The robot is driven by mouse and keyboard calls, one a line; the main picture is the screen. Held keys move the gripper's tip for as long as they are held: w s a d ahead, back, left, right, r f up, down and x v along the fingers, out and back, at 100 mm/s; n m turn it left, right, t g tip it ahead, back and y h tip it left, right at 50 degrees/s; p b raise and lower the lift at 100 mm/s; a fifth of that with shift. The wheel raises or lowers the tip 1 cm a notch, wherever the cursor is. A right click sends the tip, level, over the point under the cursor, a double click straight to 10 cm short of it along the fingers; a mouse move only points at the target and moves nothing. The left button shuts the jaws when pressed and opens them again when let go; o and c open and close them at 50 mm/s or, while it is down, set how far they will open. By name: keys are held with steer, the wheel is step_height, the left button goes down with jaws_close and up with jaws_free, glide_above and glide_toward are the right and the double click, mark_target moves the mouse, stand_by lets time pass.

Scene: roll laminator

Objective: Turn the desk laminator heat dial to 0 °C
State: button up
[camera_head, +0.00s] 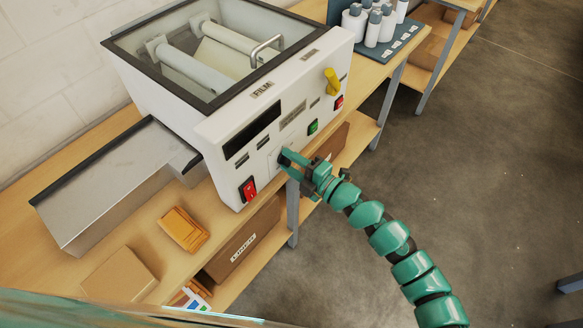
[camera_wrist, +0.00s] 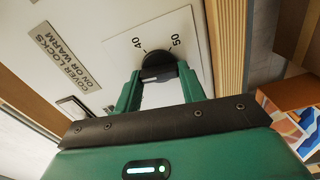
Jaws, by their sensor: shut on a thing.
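The laminator (camera_head: 222,126) is a white machine with a dark-framed clear lid, standing on a wooden bench. Its heat dial (camera_wrist: 158,66) is a black round knob on a white plate, with the marks 40 and 50 visible above it in the wrist view. My gripper (camera_wrist: 158,76) is shut on the dial, one green finger on each side. In the head view my gripper (camera_head: 284,160) reaches the lower front panel and hides the dial. The 0 mark and the dial's pointer cannot be made out.
A red switch (camera_head: 248,189), a green switch (camera_head: 313,126) and a yellow lever (camera_head: 332,82) are on the same front panel. A metal tray (camera_head: 120,180) juts out at left. Orange packets (camera_head: 183,229) lie on the bench. White bottles (camera_head: 372,27) stand at the back right.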

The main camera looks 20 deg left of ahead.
steer(key=shift+f+n+b, duration=0.2)
steer(key=shift+n+b, duration=0.35)
steer(key=shift+n, duration=0.05)
steer(key=shift+r, duration=0.1)
steer(key=o, duration=1)
steer(key=b+v, duration=0.3)
steer(key=v, duration=1.4)
steer(key=shift+s+d, duration=0.1)
steer(key=shift+d, duration=0.1)
steer(key=shift+n, duration=0.3)
